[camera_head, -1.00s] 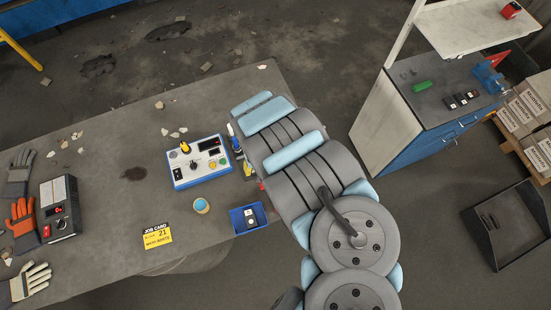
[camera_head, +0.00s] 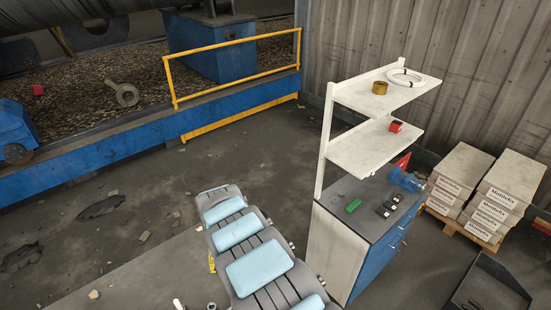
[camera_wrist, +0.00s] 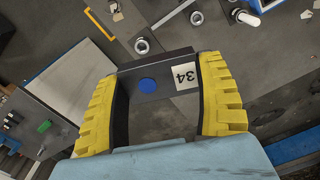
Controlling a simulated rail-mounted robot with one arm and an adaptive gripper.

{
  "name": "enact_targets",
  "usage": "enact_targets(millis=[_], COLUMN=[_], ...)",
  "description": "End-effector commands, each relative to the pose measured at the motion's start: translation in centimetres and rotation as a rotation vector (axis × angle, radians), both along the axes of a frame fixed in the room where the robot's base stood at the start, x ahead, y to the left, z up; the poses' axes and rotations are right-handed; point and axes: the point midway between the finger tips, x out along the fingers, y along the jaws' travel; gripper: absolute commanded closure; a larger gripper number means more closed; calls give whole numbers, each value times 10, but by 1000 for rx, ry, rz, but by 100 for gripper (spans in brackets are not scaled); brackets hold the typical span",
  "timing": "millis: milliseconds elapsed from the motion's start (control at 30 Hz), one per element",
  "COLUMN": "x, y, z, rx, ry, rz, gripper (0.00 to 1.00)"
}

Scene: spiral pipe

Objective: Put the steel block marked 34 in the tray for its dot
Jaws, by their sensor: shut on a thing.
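In the wrist view the steel block (camera_wrist: 160,100) is held between the two yellow fingers of my gripper (camera_wrist: 160,105). Its face carries a white label reading 34 and a round blue dot. The fingers press on the block from both sides. I cannot make out a tray for the blue dot in either current view.
A cabinet (camera_head: 338,252) right of my arm carries a green item (camera_head: 353,205), several small dark blocks (camera_head: 388,207) and a blue vise (camera_head: 407,180). White shelves (camera_head: 375,145) overhang it. Boxes (camera_head: 490,190) and a black bin (camera_head: 490,288) stand right. Nuts (camera_wrist: 141,45) lie below my gripper.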

Motion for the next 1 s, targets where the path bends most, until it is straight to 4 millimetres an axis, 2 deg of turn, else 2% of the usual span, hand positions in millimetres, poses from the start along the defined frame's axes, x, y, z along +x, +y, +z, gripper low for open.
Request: enact_targets(millis=[33,200,400,600,800,1000], x=[12,37,55,63,63,63], y=[-9,-41,-85,-120,-139,-141], z=[16,65,119,162,182,186], rx=[3,6,4,5,2,3], ry=[-6,-8,-4,-5,-1,0], rz=[-28,-111,-210,-289,-332,-336], gripper=[68,68,68,68,68,68])
